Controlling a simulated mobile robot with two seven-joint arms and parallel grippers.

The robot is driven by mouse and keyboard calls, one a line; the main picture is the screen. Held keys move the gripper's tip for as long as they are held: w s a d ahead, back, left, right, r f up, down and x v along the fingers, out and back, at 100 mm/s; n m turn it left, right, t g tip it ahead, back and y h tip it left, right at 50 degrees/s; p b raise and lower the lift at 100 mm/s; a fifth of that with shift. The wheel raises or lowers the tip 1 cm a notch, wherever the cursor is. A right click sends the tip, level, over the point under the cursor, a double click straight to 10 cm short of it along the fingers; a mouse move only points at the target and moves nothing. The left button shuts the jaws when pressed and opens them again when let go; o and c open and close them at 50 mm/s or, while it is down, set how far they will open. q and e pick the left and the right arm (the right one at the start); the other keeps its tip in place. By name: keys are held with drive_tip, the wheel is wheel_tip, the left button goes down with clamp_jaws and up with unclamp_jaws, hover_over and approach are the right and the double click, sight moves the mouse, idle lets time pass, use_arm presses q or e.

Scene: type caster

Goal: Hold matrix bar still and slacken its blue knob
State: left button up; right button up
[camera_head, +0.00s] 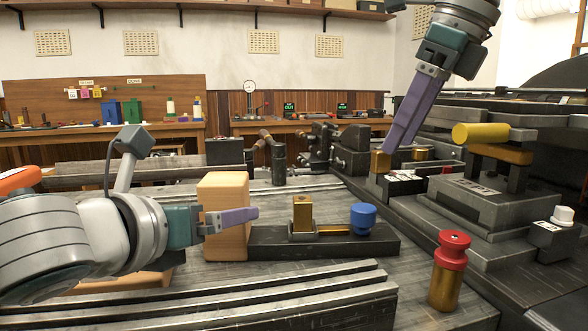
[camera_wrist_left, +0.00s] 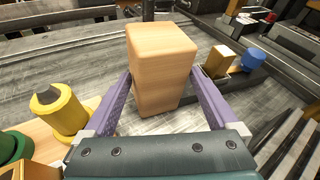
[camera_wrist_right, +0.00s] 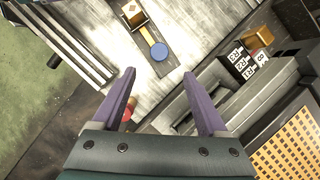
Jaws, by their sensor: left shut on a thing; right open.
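The matrix bar (camera_head: 275,246) is a dark flat bar on the grey metal bed, with an upright brass block (camera_head: 303,214) on it. Its blue knob (camera_head: 363,218) sits near the right end and also shows in the right wrist view (camera_wrist_right: 159,52). A pale wooden block (camera_head: 222,190) stands at the bar's left end. My left gripper (camera_head: 232,217) is shut on this block, one finger on each side in the left wrist view (camera_wrist_left: 160,85). My right gripper (camera_head: 395,148) is open and empty, raised up and to the right of the knob, apart from it.
A red-topped brass post (camera_head: 446,272) stands at the front right. A yellow-handled fixture (camera_head: 482,134) and a small brass cube among lettered tiles (camera_wrist_right: 259,39) are on the right. Ribbed rails (camera_head: 250,301) run along the front.

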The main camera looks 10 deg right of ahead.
use_arm(q)
drive_tip(key=o, duration=1)
drive_tip(key=shift+o, duration=0.2)
drive_tip(key=shift+s, duration=0.1)
